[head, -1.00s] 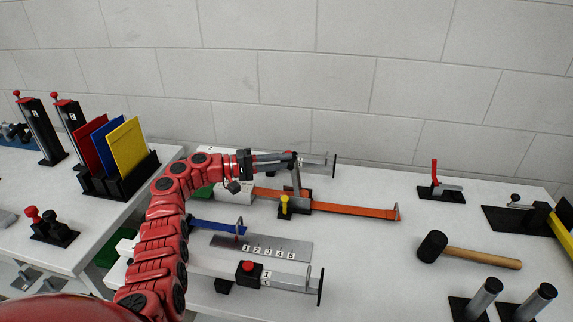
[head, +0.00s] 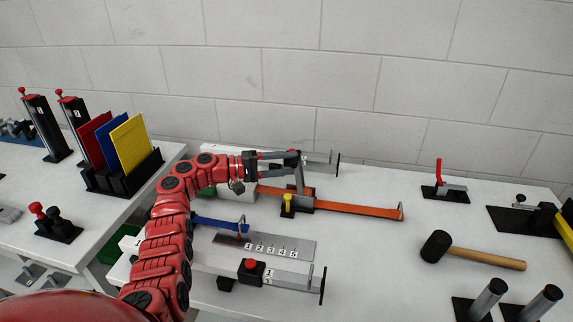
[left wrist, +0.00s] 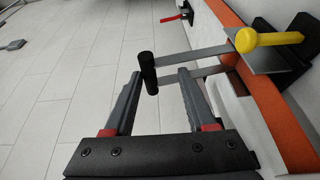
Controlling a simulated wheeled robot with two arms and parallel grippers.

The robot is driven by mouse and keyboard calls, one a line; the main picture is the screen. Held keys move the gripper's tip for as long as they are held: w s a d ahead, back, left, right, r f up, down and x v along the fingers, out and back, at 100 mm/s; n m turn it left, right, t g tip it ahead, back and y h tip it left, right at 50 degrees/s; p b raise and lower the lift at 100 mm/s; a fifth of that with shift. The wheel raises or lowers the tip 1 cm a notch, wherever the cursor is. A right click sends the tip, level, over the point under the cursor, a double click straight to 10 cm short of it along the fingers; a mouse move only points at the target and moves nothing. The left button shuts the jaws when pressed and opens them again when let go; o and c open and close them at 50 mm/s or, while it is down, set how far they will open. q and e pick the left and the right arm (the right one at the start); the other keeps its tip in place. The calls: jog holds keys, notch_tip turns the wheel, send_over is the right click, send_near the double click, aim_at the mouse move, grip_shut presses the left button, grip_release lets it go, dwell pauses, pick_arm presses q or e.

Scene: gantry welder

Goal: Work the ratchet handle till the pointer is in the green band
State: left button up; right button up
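The ratchet on the orange strap (head: 360,209) stands on the table, with its grey handle (head: 299,180) pointing up. In the left wrist view the handle is two flat grey bars (left wrist: 195,58) ending in a black grip (left wrist: 147,72). A yellow lever (left wrist: 265,39) sits on the ratchet; it also shows in the head view (head: 288,204). My left gripper (head: 291,159) is at the handle's top. In the left wrist view its fingers (left wrist: 160,78) are apart, with the black grip at their tips, not clamped. I cannot make out the pointer or green band. My right gripper is out of view.
A numbered grey plate (head: 307,246) with a blue strap (head: 215,223) and a red-button block (head: 251,270) lie in front. A mallet (head: 485,256), a red-handled clamp (head: 441,183) and two grey posts (head: 490,292) are to the right. The table between is clear.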

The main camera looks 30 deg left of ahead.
pick_arm(q)
jog(key=shift+a, duration=0.15)
jog(key=b+v, duration=0.3)
jog(key=v, duration=1.4)
jog(key=shift+s, duration=0.15)
jog(key=shift+a, duration=0.1)
